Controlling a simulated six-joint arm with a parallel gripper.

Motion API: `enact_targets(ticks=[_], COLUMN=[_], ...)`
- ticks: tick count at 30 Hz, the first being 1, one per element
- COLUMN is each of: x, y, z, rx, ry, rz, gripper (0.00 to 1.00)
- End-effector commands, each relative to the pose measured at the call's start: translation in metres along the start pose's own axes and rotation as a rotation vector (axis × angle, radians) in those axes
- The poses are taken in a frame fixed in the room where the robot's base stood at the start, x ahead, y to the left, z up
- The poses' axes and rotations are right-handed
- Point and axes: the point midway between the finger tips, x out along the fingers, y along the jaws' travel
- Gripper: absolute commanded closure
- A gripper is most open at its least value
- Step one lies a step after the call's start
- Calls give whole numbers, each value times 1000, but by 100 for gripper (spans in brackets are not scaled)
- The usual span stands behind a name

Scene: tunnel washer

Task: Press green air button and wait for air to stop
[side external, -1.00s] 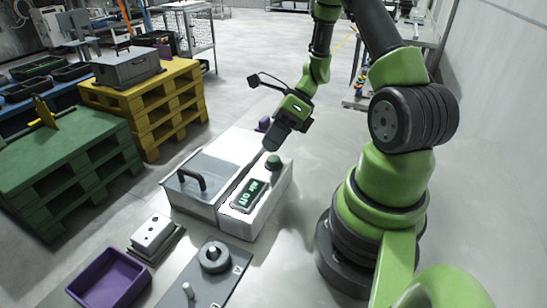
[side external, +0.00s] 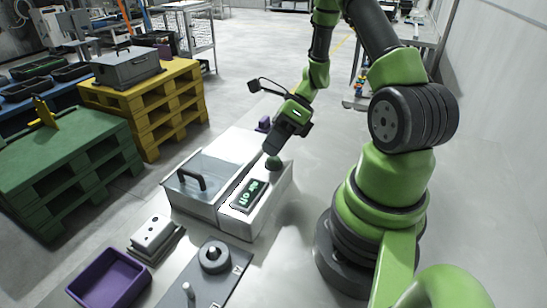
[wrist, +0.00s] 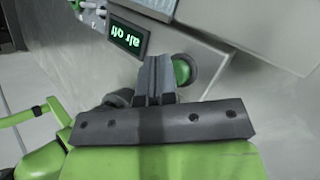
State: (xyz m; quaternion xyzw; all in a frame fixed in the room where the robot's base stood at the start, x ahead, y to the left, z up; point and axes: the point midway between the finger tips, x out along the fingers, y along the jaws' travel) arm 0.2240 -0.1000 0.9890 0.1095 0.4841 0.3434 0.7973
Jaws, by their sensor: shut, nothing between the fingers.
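The green air button (side external: 273,163) is a dome on the white control box (side external: 262,212). It also shows in the wrist view (wrist: 182,71), partly hidden behind my fingers. My gripper (side external: 269,149) is shut and empty, with its fingertips at the top of the button in the side view. Whether they touch it I cannot tell. In the wrist view the shut fingers (wrist: 155,62) overlap the button's left edge. A small display (side external: 249,195) with green letters sits beside the button; it reads "air off" in the wrist view (wrist: 128,38).
A lidded grey-white box (side external: 202,182) with a black handle adjoins the control box. A purple tray (side external: 108,282), a small white box (side external: 153,234) and a grey plate with a round knob (side external: 214,257) lie in front. Green (side external: 65,150) and yellow pallets (side external: 155,100) stand left.

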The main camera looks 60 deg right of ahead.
Motion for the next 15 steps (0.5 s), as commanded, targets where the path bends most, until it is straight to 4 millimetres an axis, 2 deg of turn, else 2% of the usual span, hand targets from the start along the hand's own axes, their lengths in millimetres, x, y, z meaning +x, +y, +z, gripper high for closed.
enact_targets(ticks=[15], x=[5], y=[-3], z=[-3], rx=[0], ry=[-1], rz=[0], gripper=[100])
